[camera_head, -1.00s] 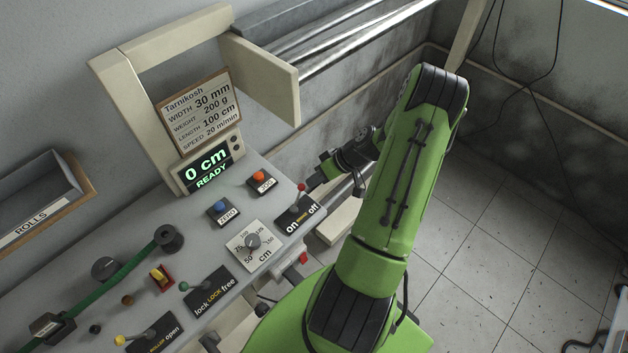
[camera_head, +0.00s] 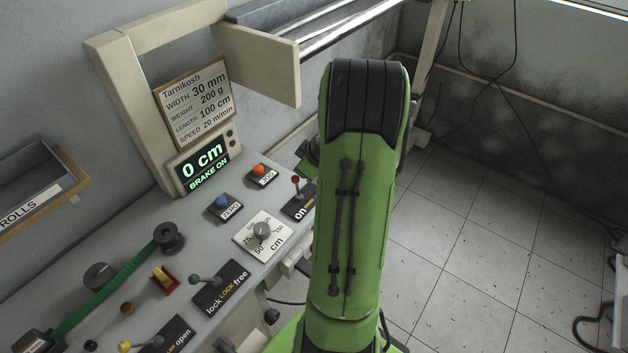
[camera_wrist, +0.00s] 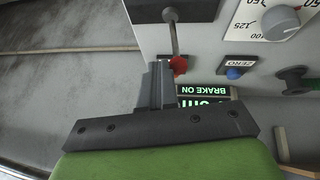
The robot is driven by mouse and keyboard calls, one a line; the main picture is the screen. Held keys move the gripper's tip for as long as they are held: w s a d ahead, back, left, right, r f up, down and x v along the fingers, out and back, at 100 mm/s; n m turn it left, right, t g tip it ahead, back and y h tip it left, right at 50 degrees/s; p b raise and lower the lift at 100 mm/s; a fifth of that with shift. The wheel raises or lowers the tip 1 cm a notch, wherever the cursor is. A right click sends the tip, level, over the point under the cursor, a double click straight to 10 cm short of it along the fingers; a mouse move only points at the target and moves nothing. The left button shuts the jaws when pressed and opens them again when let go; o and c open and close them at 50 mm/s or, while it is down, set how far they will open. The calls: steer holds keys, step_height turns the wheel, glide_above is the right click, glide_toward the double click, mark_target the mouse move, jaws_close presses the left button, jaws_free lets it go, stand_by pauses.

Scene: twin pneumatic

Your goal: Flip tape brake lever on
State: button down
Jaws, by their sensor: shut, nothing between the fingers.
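In the head view the "on" end of the plate shows and my arm hides the "off" end. The panel display (camera_head: 203,168) reads "0 cm BRAKE ON". My arm hides most of the gripper in the head view.
An orange button (camera_head: 258,170), a blue ZERO button (camera_head: 222,202) and a cm dial (camera_head: 262,231) sit close to the brake lever.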

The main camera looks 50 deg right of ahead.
steer(key=a+b, duration=0.2)
steer(key=shift+a+f+h+b, duration=0.2)
steer(key=shift+a+h+b, duration=0.1)
steer(key=shift+a, duration=0.1)
steer(key=shift+a+b, duration=0.35)
steer(key=shift+a, duration=0.05)
steer(key=shift+a, duration=0.2)
